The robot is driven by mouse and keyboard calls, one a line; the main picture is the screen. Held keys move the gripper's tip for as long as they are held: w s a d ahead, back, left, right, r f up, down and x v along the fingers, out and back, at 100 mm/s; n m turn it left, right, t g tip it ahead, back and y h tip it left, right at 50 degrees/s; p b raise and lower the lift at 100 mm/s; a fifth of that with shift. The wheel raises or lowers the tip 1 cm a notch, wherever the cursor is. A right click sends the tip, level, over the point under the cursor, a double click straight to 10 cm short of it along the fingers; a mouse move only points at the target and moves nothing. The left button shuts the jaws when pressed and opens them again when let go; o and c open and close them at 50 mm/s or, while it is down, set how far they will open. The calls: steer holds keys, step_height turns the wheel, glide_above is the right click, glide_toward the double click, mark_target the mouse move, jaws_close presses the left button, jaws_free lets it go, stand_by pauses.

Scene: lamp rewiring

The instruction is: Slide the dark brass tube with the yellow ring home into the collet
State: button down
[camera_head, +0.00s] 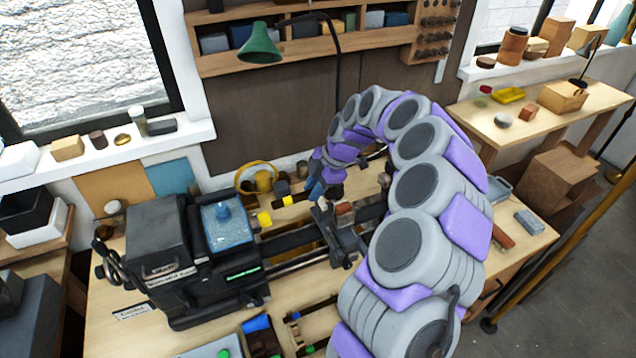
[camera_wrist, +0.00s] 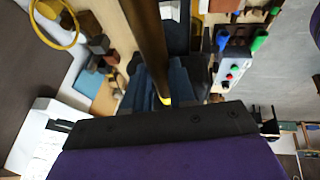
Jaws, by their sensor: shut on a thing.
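In the wrist view a long dark brass tube (camera_wrist: 150,45) runs from the top edge down between the blue fingers of my gripper (camera_wrist: 166,82). A small yellow band, likely its ring (camera_wrist: 166,101), shows at the near end by the palm. My gripper is shut on the tube.
A dark carriage (camera_head: 340,235) stands on the lathe bed below my gripper. A yellow hoop (camera_head: 256,178) stands behind the lathe. A green lamp (camera_head: 260,45) hangs above. Trays with small parts lie at the bench front. My arm hides the bench's right part.

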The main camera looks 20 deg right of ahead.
steer(key=shift+a+f, duration=0.45)
steer(key=shift+f, duration=0.25)
steer(key=shift+d+f, duration=0.65)
steer(key=shift+f, duration=0.1)
steer(key=shift+d+f, duration=0.2)
steer(key=shift+f, duration=0.25)
steer(key=shift+a+p, duration=0.65)
steer(key=shift+p, duration=0.15)
steer(key=shift+a, duration=0.4)
steer(key=shift+d+f+b, duration=0.15)
steer(key=shift+d+b, duration=0.4)
steer(key=shift+d, duration=0.1)
steer(key=shift+a, duration=0.5)
